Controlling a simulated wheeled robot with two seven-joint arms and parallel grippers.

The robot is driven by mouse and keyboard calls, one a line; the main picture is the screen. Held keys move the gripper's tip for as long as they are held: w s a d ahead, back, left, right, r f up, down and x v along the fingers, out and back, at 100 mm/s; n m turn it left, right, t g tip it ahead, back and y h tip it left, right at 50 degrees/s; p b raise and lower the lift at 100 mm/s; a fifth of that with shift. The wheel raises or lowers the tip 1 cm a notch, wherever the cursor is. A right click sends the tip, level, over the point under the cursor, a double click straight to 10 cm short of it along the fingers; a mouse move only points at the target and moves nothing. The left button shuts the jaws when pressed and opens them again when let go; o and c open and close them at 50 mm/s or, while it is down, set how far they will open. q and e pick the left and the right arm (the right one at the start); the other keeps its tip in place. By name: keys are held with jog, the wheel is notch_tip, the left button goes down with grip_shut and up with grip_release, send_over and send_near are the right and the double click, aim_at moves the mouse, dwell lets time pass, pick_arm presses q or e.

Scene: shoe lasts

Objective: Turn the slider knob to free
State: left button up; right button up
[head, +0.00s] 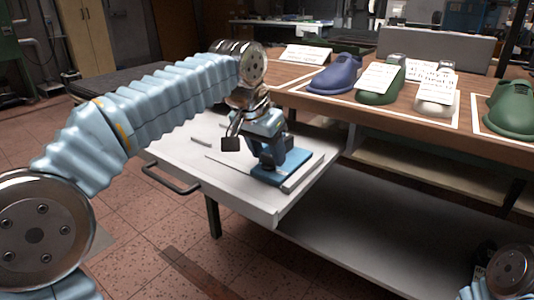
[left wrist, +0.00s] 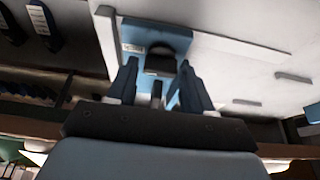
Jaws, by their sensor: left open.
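A blue slider base (head: 292,166) lies on a pale plate in the pulled-out white drawer. In the left wrist view the blue base (left wrist: 172,36) carries a small pale label on its left and a dark knob (left wrist: 160,58). My left gripper (head: 268,162) points down over the base. In the left wrist view its two dark blue fingers (left wrist: 157,68) are apart, one on each side of the knob; I cannot tell whether they touch it. In the head view my gripper hides the knob. The label's writing is too small to read. My right gripper is out of view.
The white drawer (head: 235,196) has a front handle (head: 170,180). The wooden bench top (head: 335,108) to the right bears a blue shoe last (head: 333,75), green lasts and paper notes (head: 377,77). A grey lower shelf (head: 345,240) lies below. Tiled floor is clear at left.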

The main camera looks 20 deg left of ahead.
pick_arm(q)
jog(key=c, duration=0.8)
jog(key=n+p, duration=0.1)
jog(key=n, duration=0.1)
jog(key=n+y+p, duration=0.1)
jog(key=n, duration=0.1)
jog(key=shift+d+y, duration=0.15)
jog(key=shift+y, duration=0.15)
jog(key=n+y+p, duration=0.1)
jog(key=n, duration=0.1)
jog(key=n+y+p, duration=0.1)
jog(key=n, duration=0.2)
jog(key=shift+d, duration=0.15)
jog(key=n+g+y+p, duration=0.1)
jog(key=n, duration=0.3)
jog(key=shift+w+r, duration=0.1)
jog(key=n+g+p, duration=0.1)
jog(key=n, duration=0.1)
jog(key=n+y+p, duration=0.1)
jog(key=n, duration=0.1)
jog(key=shift+w+d+n+g, duration=0.1)
jog(key=shift+n+g, duration=0.3)
jog(key=shift+p, duration=0.3)
